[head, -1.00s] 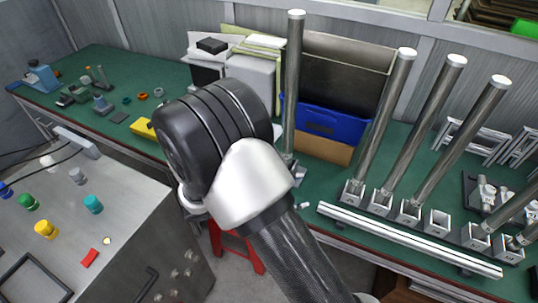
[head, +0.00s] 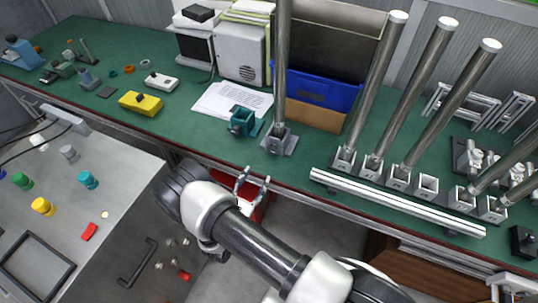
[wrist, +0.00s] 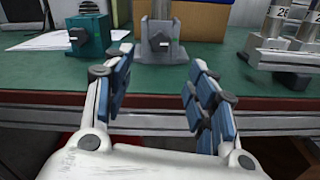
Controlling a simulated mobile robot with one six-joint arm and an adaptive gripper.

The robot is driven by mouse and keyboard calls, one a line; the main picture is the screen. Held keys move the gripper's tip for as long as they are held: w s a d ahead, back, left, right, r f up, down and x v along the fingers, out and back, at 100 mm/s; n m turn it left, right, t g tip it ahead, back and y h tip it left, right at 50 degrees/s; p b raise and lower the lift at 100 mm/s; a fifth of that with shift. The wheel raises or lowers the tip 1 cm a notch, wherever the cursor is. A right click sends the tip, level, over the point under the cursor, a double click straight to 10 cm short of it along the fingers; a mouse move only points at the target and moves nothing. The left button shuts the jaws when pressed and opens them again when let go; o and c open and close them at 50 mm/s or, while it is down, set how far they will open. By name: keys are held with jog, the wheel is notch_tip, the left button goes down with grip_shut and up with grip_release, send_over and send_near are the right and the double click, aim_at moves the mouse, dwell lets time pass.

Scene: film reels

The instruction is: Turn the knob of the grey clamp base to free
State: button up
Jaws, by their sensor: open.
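The grey clamp base (head: 280,140) stands on the green bench near its front edge, with a tall metal pole (head: 284,70) upright in it. In the wrist view the grey clamp base (wrist: 160,28) is straight ahead, beyond the gap between my fingers. Its dark knob (wrist: 160,43) faces me; its exact angle is hard to read. My gripper (head: 254,180) is open and empty, in front of the bench edge and apart from the base. In the wrist view both blue-padded fingers of my gripper (wrist: 160,72) are spread.
A teal clamp (head: 242,121) stands just left of the grey base. Behind are a blue bin (head: 328,95) and a sheet of paper (head: 222,101). A metal rail (head: 395,200) and several posts in sockets stand to the right. A red object (head: 255,212) is below the bench edge.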

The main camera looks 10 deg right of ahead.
aim_at(271, 151)
jog(key=b+x, duration=0.2)
jog(key=x, duration=1)
jog(key=shift+w, duration=0.1)
jog(key=c, duration=1)
